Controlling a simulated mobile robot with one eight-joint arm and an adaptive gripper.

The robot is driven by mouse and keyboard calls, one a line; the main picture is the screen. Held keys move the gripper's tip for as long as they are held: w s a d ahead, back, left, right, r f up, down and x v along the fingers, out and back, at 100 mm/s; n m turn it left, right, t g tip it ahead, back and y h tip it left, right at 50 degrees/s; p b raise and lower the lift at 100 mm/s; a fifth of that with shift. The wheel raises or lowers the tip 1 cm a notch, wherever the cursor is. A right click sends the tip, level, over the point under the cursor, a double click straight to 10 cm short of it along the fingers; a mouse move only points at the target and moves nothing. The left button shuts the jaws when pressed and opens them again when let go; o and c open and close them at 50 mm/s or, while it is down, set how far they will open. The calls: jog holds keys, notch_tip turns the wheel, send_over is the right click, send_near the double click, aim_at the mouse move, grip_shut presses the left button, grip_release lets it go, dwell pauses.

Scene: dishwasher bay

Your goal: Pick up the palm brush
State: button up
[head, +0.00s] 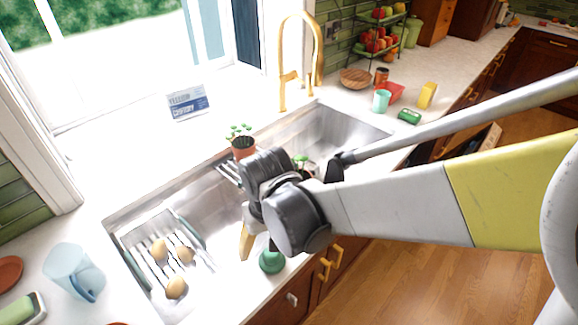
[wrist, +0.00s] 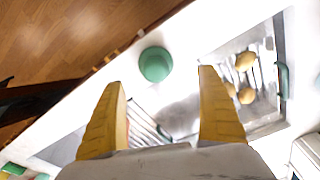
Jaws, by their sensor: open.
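A round green object, which looks like the palm brush (head: 271,262), sits on the white counter strip at the sink's front edge. In the wrist view the palm brush (wrist: 156,65) shows as a green dome just beyond and between the fingertips. My gripper (wrist: 162,80) is open, with its two yellow fingers spread apart and nothing between them. In the head view one yellow finger of my gripper (head: 246,243) shows just left of the brush; the rest is hidden by the dark wrist. The brush stands clear of the fingers in the wrist view.
A drying rack (head: 150,250) with several potatoes (head: 176,288) is in the left basin. A potted plant (head: 243,147) stands behind my wrist. A gold faucet (head: 300,65) rises at the back. A blue pitcher (head: 72,270) stands at left. The counter's front edge is close to the brush.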

aim_at(272, 255)
jog(key=f, duration=0.2)
jog(key=shift+w+a+f+b, duration=0.1)
jog(key=shift+w+f+b, duration=0.1)
jog(key=shift+f+b, duration=0.15)
jog(key=shift+w+d+f+b, duration=0.15)
jog(key=shift+f+b, duration=0.2)
jog(key=shift+f, duration=0.55)
jog(key=shift+w+f+b, duration=0.15)
jog(key=shift+f+b, duration=0.25)
jog(key=shift+f, duration=0.5)
jog(key=shift+w+d+f+b, duration=0.15)
jog(key=shift+f+b, duration=0.2)
jog(key=shift+f, duration=0.55)
jog(key=shift+s, duration=0.1)
jog(key=c, duration=1.5)
jog(key=shift+r, duration=0.15)
jog(key=shift+r+p, duration=0.35)
jog(key=shift+r, duration=0.25)
jog(key=c, duration=0.3)
notch_tip(272, 255, up, 3)
jog(key=shift+r+p, duration=0.1)
jog(key=shift+p, duration=0.6)
grip_shut()
jog(key=d+r+p, duration=0.3)
jog(key=d+r, duration=0.3)
jog(key=d, duration=0.5)
jog(key=shift+w+d+r, duration=0.25)
jog(key=shift+w+d, duration=0.05)
jog(key=shift+w, duration=0.15)
